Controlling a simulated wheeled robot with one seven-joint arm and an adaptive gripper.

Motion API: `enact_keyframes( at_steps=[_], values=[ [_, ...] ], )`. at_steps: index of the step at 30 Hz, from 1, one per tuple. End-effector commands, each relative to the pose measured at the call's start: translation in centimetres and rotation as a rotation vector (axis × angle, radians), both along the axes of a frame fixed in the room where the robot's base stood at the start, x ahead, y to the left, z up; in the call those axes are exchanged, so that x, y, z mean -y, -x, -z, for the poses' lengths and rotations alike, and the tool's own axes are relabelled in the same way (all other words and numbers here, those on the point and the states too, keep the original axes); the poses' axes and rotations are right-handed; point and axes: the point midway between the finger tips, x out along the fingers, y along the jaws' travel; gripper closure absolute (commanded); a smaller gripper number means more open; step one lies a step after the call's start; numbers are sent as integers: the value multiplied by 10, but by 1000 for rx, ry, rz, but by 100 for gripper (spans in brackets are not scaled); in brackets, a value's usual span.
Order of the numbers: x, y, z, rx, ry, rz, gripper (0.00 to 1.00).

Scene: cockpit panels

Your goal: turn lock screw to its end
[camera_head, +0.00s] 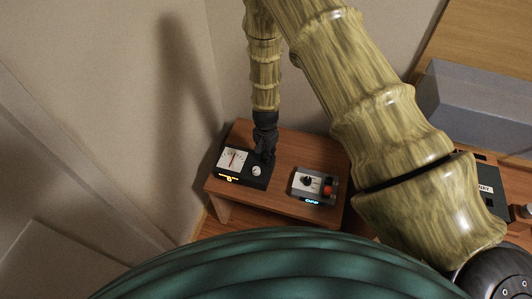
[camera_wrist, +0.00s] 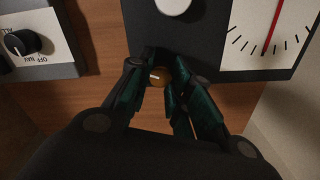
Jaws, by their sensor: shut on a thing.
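The lock screw (camera_wrist: 158,77) is a small round brass-coloured head with a pale slot mark. It shows in the wrist view between my fingertips, at the edge of the black gauge box (camera_wrist: 195,50). In the head view my gripper (camera_head: 264,155) points down at the back right edge of the gauge box (camera_head: 243,181) and hides the screw. The gauge box has a white dial with a red needle (camera_head: 233,159), a white round knob (camera_head: 256,171) and a lit yellow display.
A grey box (camera_head: 315,186) with a black rotary knob, a red-orange button and a lit display stands to the right on the same wooden table (camera_head: 285,205). A wall is close behind and to the left. More equipment (camera_head: 490,185) stands at the far right.

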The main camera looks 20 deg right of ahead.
Motion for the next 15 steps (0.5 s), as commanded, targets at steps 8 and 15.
enact_keyframes(
  at_steps=[8,15],
  values=[
    [0,1,0,-2,0,-1,56],
    [0,0,0,-1,1,-2,56]
  ],
)
